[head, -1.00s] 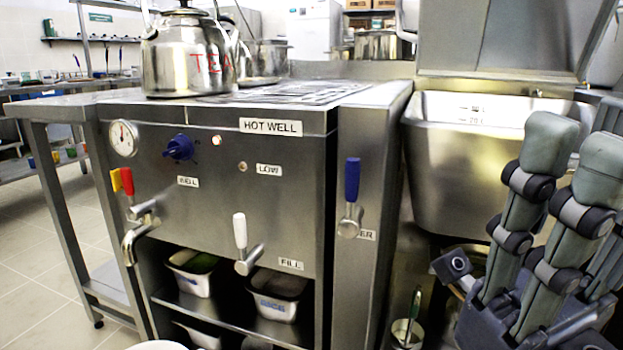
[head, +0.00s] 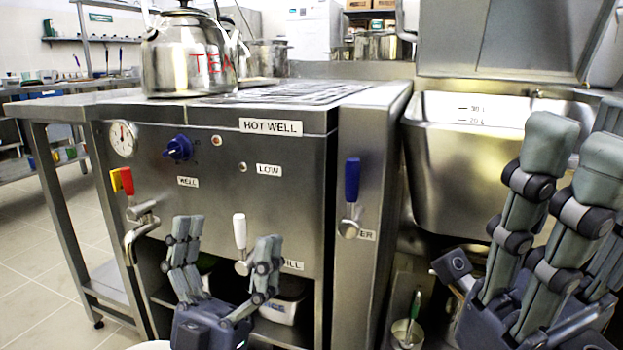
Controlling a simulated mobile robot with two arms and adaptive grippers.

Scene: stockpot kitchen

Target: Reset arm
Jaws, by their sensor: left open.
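My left gripper (head: 222,268) is at the bottom centre of the head view, in front of the lower part of the hot well cabinet (head: 283,205). Its grey jointed fingers point up and stand apart, with nothing between them. It hides part of the shelf and the FILL label. The white-handled tap (head: 239,232) shows just above and between its fingers; I cannot tell how close they are. My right gripper (head: 572,165) is large at the right edge, its fingers upright. Part of it is cut off by the frame, and I see nothing held in it.
A steel TEA kettle (head: 190,55) stands on the counter. Red, yellow and blue (head: 352,180) tap handles stick out of the front. A small pot with a green-handled tool (head: 408,333) stands low between the grippers.

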